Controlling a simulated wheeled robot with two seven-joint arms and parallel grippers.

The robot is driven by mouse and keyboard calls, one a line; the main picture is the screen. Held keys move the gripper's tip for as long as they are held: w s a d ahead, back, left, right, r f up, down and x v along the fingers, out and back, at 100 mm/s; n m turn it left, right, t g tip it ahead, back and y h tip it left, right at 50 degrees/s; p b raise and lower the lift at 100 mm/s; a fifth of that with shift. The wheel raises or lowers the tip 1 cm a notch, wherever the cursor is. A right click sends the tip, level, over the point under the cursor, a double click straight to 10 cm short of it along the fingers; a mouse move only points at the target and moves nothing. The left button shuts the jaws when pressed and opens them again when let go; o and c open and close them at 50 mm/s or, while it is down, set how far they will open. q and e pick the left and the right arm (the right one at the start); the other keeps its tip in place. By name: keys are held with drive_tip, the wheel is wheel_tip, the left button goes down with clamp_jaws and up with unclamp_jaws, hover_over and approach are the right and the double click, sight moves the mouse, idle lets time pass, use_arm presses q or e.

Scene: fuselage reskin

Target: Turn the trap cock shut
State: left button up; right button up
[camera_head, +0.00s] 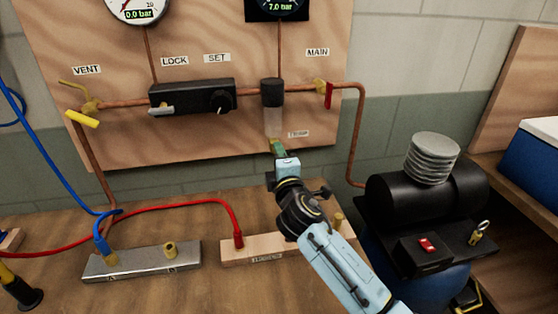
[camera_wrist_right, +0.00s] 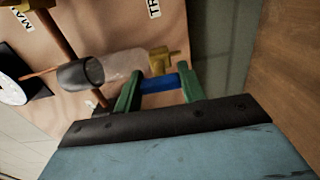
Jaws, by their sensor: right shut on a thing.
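The trap is a clear bowl (camera_head: 273,122) under a black cap, hanging from the copper pipe beside the TRAP label. In the right wrist view the bowl (camera_wrist_right: 122,63) ends in a brass cock body (camera_wrist_right: 162,60) with a blue handle (camera_wrist_right: 159,83). The handle lies crosswise between the green fingers of my right gripper (camera_wrist_right: 161,80), which is shut on it. In the head view my right gripper (camera_head: 278,148) reaches up to the bowl's underside and hides the cock. My left gripper is not in view.
The board carries a yellow vent valve (camera_head: 83,118), a black regulator (camera_head: 192,97) and a red main valve handle (camera_head: 328,95). A compressor (camera_head: 425,195) stands at right. Metal (camera_head: 142,262) and wooden (camera_head: 245,251) blocks with red and blue hoses lie on the bench below.

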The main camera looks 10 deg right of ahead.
idle(0.4)
drive_tip(key=o, duration=1)
drive_tip(key=s, duration=1.3)
drive_tip(key=shift+s+p, duration=0.2)
drive_tip(key=shift+p, duration=0.1)
